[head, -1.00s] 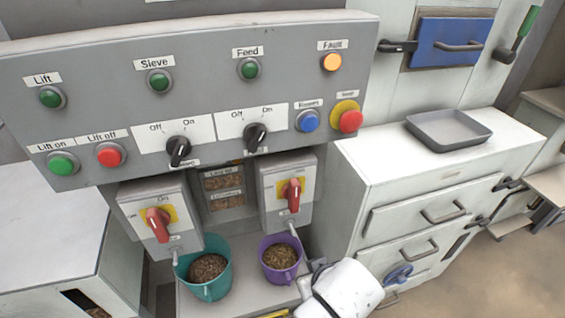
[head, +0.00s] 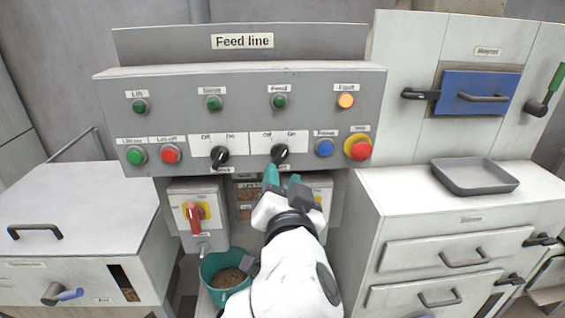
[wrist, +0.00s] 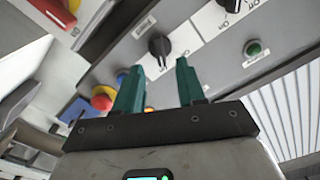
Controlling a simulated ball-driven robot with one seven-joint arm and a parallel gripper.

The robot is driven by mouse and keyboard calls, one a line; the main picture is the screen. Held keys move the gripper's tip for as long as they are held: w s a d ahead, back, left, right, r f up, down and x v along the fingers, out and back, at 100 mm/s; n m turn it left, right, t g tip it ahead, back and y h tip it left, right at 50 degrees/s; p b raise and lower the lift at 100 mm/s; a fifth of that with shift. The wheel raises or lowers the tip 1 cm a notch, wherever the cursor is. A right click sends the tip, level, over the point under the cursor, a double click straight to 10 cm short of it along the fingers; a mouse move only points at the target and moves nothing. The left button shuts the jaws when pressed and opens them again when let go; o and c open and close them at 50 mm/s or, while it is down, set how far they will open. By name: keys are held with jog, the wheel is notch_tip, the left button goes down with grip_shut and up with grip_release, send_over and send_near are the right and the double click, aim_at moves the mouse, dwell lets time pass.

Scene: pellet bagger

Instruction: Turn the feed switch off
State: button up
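The feed switch (head: 279,153) is a black rotary knob on a white plate marked Off on the left and On on the right. It is the right one of two such knobs on the grey control panel (head: 330,112). Its pointer seems to lean to the right, toward On. My gripper (head: 283,175) is just below the knob, with teal fingers pointing up at it. In the wrist view, the fingers are apart with nothing between them, and the feed switch (wrist: 158,46) shows just beyond the tips. Contact is not visible.
Left of it is the similar sieve knob (head: 219,156). To the right are a blue button (head: 324,148) and a red emergency stop (head: 358,148). Below hang red-handled switch boxes, one (head: 195,214) clear of my arm. A teal bucket (head: 212,265) stands under it.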

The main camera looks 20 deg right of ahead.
aim_at(280, 160)
jog(key=x, duration=0.5)
jog(key=shift+w+d+f+p, duration=0.1)
jog(key=shift+w+d+p, duration=0.05)
jog(key=shift+w+p, duration=0.25)
grip_shut()
